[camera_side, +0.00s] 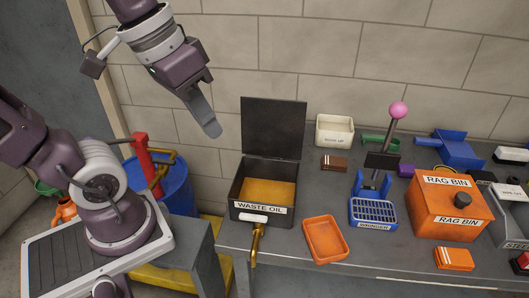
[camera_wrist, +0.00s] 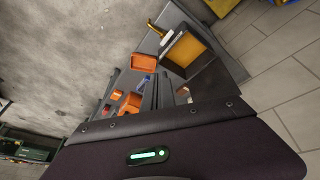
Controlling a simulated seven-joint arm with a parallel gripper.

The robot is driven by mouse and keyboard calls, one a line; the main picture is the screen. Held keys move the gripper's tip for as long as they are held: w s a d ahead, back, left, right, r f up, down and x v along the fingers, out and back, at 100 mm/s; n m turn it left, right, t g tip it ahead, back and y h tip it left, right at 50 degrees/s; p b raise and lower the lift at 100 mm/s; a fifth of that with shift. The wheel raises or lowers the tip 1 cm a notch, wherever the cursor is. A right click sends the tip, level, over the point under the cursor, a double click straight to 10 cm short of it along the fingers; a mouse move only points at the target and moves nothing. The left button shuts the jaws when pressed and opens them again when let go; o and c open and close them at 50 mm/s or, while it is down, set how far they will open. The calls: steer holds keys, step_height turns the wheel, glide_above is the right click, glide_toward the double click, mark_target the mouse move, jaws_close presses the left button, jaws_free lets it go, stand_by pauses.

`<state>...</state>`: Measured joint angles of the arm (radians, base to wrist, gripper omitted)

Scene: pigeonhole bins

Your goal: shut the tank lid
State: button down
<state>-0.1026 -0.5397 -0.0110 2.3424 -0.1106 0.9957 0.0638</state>
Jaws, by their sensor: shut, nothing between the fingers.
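The waste oil tank (camera_side: 236,192) is a dark open box on the bench, with amber oil inside and a white label on its front. Its dark lid (camera_side: 273,128) stands upright at the back, so the tank is open. My gripper (camera_side: 213,130) is shut and empty, in the air to the left of the lid and above the tank. In the wrist view the tank (camera_wrist: 168,62) shows at the upper middle with its amber inside. The lid (camera_wrist: 204,78) is partly hidden there by my gripper's dark body.
A brass tap (camera_side: 256,240) is at the tank's front. An orange tray (camera_side: 325,240), a blue wringer (camera_side: 373,212) with a pink-knobbed lever (camera_side: 397,110), and an orange rag bin (camera_side: 450,208) stand to the right. A blue drum (camera_side: 177,187) is left of the bench. The wall is close behind.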

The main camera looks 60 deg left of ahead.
steer(key=w+a+r+n+g+h, duration=0.1)
steer(key=w+a+n+g+h, duration=0.15)
steer(key=w, duration=0.85)
steer(key=n+h, duration=0.2)
steer(key=h, duration=0.5)
glide_above(268, 100)
steer(key=d, duration=0.4)
step_height(268, 100, down, 4)
steer(key=w+a+f+n+t+h, duration=0.1)
steer(key=a+f+t+h, duration=0.25)
steer(key=a+f, duration=0.45)
steer(key=a+f+n+t+h, duration=0.15)
steer(key=a+f+t, duration=0.25)
steer(key=a, duration=0.8)
steer(key=shift+h, duration=0.25)
steer(key=d, duration=0.3)
steer(key=w+d, duration=0.1)
steer(key=d, duration=0.3)
steer(key=w+d+r, duration=0.1)
steer(key=d, duration=0.3)
steer(key=shift+w+d, duration=0.15)
steer(key=shift+w, duration=0.05)
